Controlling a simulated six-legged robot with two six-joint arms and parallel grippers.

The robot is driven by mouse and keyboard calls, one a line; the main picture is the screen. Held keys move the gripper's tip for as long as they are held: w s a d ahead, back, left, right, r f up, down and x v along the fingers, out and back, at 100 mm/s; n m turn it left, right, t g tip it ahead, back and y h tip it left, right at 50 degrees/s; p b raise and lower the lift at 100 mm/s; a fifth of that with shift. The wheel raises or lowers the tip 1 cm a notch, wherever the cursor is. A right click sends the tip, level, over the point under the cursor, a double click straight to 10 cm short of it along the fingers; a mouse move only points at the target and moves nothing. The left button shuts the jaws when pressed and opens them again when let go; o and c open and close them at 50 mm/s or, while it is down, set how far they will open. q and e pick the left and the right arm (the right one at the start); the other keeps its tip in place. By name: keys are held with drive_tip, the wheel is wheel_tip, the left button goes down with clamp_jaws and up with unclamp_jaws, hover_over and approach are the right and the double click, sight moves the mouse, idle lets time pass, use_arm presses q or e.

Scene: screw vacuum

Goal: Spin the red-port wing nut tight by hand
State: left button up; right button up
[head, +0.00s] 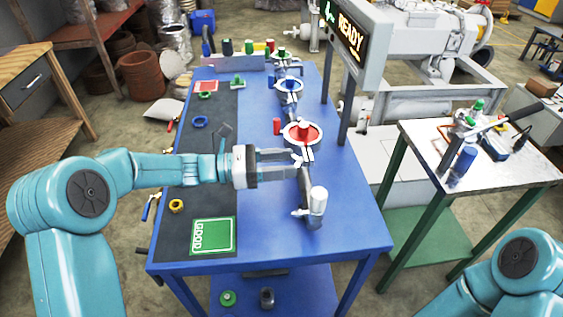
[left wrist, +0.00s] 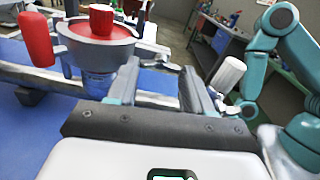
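The red port (head: 302,133) is a round red disc in a metal clamp ring with a red knob on top, on the pipe line along the blue table. It also shows in the left wrist view (left wrist: 95,50), at upper left. A small silver piece at the clamp's near side, apparently the wing nut (head: 304,158), lies by my fingertips; its details are too small to tell. My left gripper (head: 288,160) reaches in from the left, its fingers apart, just short of the clamp. In the left wrist view a gap shows between the fingers (left wrist: 160,85). My right gripper is out of view.
A white-capped valve (head: 317,201) stands right of and nearer than the gripper. A blue port (head: 288,83) lies farther along the pipe. A red cylinder (head: 277,126) stands left of the red port. The dark mat (head: 190,185) holds small parts and a green card (head: 212,236).

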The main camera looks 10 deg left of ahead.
use_arm(q)
drive_tip(key=shift+f+m+b, duration=0.2)
drive_tip(key=shift+m+b, duration=0.6)
drive_tip(key=shift+b, duration=0.2)
drive_tip(key=m+b, duration=0.9)
drive_tip(key=b, duration=0.2)
drive_tip(key=shift+f+m, duration=0.1)
drive_tip(key=shift+m, duration=0.2)
drive_tip(key=m+b, duration=0.5)
drive_tip(key=b, duration=0.1)
drive_tip(key=m+b, duration=0.6)
drive_tip(key=shift+w+r, duration=0.1)
drive_tip(key=shift+r, duration=0.1)
drive_tip(key=shift+r+m+b, duration=0.15)
drive_tip(key=shift+m+b, duration=0.6)
drive_tip(key=shift+m, duration=0.55)
drive_tip(key=o, duration=0.8)
